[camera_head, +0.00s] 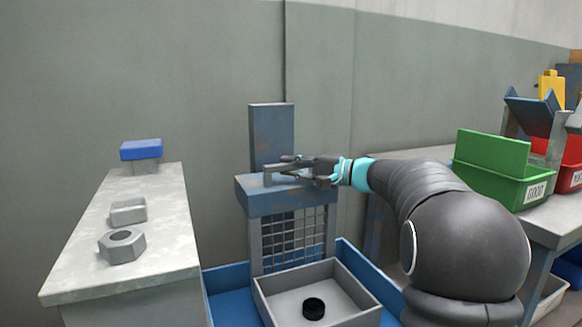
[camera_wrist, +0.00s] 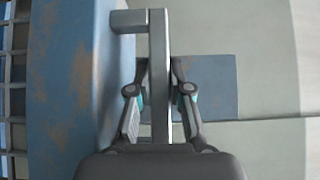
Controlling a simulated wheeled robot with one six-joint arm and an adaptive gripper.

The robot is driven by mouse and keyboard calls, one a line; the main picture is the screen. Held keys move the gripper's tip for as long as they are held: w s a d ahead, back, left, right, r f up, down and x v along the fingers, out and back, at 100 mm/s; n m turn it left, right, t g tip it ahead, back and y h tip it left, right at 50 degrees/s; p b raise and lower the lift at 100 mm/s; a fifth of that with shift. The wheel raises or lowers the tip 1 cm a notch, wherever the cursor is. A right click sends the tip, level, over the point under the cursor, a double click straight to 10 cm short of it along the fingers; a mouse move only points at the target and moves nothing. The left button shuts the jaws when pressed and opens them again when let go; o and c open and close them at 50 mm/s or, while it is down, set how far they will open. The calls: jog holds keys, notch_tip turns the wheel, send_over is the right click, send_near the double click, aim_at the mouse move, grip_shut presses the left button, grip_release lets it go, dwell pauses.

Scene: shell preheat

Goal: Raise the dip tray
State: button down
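A grey dip tray (camera_head: 262,306) with low walls sits low inside a blue basin (camera_head: 228,312), and a dark round puck (camera_head: 313,308) lies in it. A wire mesh panel (camera_head: 294,241) rises behind it to a worn blue block (camera_head: 262,201). A grey bar handle (camera_head: 280,170) stands off the block; it also shows in the wrist view (camera_wrist: 158,60). My gripper (camera_head: 298,170) is at this handle, with one finger on each side. In the wrist view, the fingertips (camera_wrist: 159,76) appear closed against the bar.
A grey bench (camera_head: 82,262) at the left holds a hex nut (camera_head: 122,246), a small grey block (camera_head: 128,211) and a blue-topped piece (camera_head: 141,150). A blue post (camera_head: 271,138) stands behind the block. Green (camera_head: 492,165) and red bins are on the right table.

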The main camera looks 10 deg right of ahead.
jog(key=shift+r+p, duration=0.9)
jog(key=shift+r, duration=1.4)
jog(key=c, duration=1.1)
grip_release()
jog(key=shift+f, duration=0.1)
jog(key=shift+s+d, duration=0.15)
jog(key=shift+d, duration=0.05)
jog(key=v, duration=1.1)
jog(key=shift+s+d, duration=0.15)
jog(key=shift+d, duration=0.05)
